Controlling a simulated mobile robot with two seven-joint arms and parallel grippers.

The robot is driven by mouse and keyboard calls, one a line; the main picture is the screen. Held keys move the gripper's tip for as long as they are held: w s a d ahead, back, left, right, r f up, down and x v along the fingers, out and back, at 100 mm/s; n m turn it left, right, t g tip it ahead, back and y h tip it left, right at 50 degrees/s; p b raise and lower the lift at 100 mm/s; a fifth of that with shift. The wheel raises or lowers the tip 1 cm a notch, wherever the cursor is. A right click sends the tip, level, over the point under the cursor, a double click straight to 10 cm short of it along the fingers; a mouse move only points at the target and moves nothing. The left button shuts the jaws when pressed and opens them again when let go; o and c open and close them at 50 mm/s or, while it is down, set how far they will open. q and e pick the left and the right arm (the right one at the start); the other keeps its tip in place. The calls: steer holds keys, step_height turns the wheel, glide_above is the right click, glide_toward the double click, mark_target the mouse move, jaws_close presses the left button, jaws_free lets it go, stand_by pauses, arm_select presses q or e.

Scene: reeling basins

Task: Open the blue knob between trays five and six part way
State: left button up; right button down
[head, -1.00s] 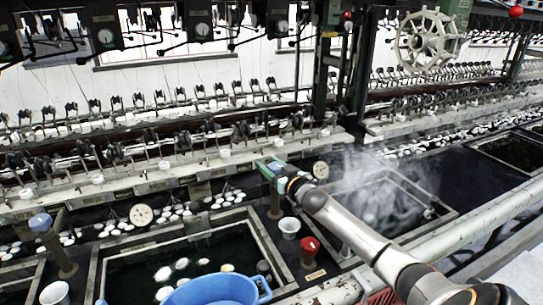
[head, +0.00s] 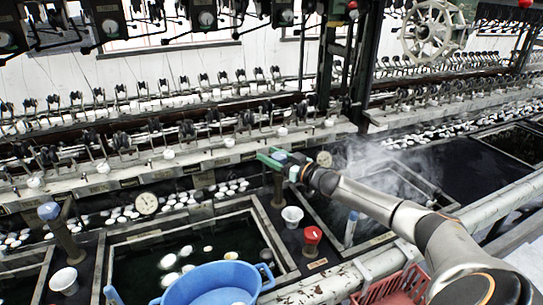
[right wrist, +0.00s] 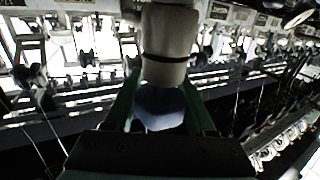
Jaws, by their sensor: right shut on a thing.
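A blue knob (head: 281,154) sits on top of a dark post between two basins, the left one with a blue tub at its front edge and the right one steaming. My right gripper (head: 284,160) is shut on this knob, its green fingers on either side. In the right wrist view the knob (right wrist: 160,108) shows between the two fingers (right wrist: 160,112), with a pale cylinder just beyond it. The gripper hides part of the knob, so how far it is turned cannot be told. My left gripper is not in view.
Another blue knob (head: 48,210) stands on a post at left. A red knob (head: 313,235), a white cup (head: 292,216), the blue tub (head: 212,284) and a red basket (head: 395,292) are near my right arm.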

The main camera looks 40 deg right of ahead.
mark_target(285, 163)
steer(key=shift+c, duration=1.2)
jaws_free()
steer(key=shift+s+d+f, duration=0.1)
steer(key=shift+s+d, duration=0.05)
steer(key=shift+s, duration=0.95)
steer(key=shift+s+d, duration=0.15)
steer(key=shift+s, duration=0.95)
steer(key=shift+s+d, duration=0.15)
steer(key=shift+s, duration=1.35)
